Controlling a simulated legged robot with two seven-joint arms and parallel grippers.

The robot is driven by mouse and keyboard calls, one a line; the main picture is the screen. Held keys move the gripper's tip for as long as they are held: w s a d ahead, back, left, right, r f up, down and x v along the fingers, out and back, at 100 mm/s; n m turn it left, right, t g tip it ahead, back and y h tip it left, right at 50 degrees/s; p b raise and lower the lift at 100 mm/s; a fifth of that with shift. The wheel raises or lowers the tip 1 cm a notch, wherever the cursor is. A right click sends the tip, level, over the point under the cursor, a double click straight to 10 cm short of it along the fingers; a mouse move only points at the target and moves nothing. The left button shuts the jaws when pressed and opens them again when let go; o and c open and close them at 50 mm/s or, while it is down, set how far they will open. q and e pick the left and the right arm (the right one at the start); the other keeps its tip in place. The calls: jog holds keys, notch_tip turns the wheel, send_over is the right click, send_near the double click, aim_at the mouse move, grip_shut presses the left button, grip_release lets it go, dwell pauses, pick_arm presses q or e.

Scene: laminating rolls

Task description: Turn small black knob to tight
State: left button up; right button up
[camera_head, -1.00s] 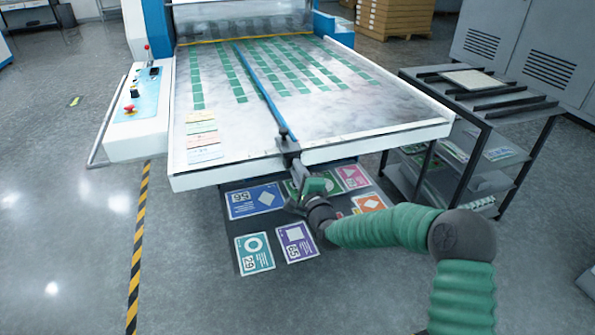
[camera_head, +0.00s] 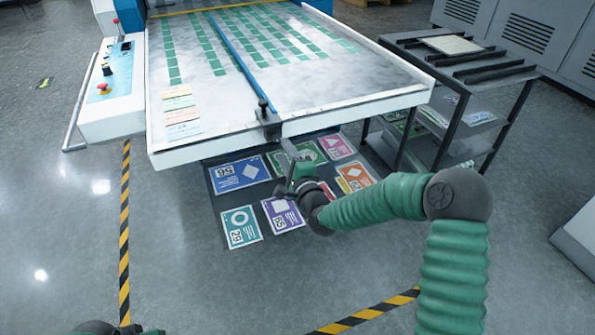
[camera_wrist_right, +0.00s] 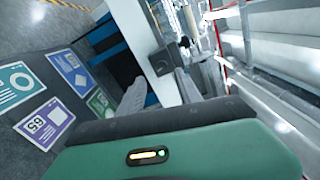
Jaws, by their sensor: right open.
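The small black knob (camera_head: 262,104) stands upright on the black clamp (camera_head: 270,127) at the near end of the blue guide bar, on the table's front edge. In the right wrist view a black block (camera_wrist_right: 163,62), apparently the clamp, lies just beyond the fingers, and a small dark knob (camera_wrist_right: 185,42) shows above it. My right gripper (camera_head: 295,157) is open and empty, below and slightly right of the clamp, apart from the knob. Its two pale fingers (camera_wrist_right: 160,84) also show in the wrist view. Only a sliver of my left arm shows at the bottom left.
The white-edged machine table (camera_head: 350,108) carries rows of green cards. Printed sheets (camera_head: 240,174) lie on a dark surface below its front edge. A control panel (camera_head: 108,75) is at left. A dark rack (camera_head: 470,90) stands at right. Open floor lies in front.

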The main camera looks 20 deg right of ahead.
jog(key=s+p, duration=0.1)
jog(key=s, duration=1.1)
jog(key=shift+d+f+p, duration=0.2)
jog(key=shift+d+p, duration=0.05)
jog(key=shift+p, duration=0.1)
jog(key=shift+a, duration=0.1)
jog(key=s+a+f+n+g, duration=0.4)
jog(key=s+f+n+g, duration=0.35)
jog(key=f+n, duration=0.35)
jog(key=s+d+n+g, duration=0.1)
jog(key=s+n+g, duration=0.65)
jog(key=s, duration=0.55)
notch_tip(320, 180, up, 21)
jog(key=s+n+p, duration=0.1)
jog(key=s+p, duration=0.1)
jog(key=p, duration=1.8)
jog(key=shift+s+d+g+h, duration=0.2)
jog(key=shift+g+h, duration=0.1)
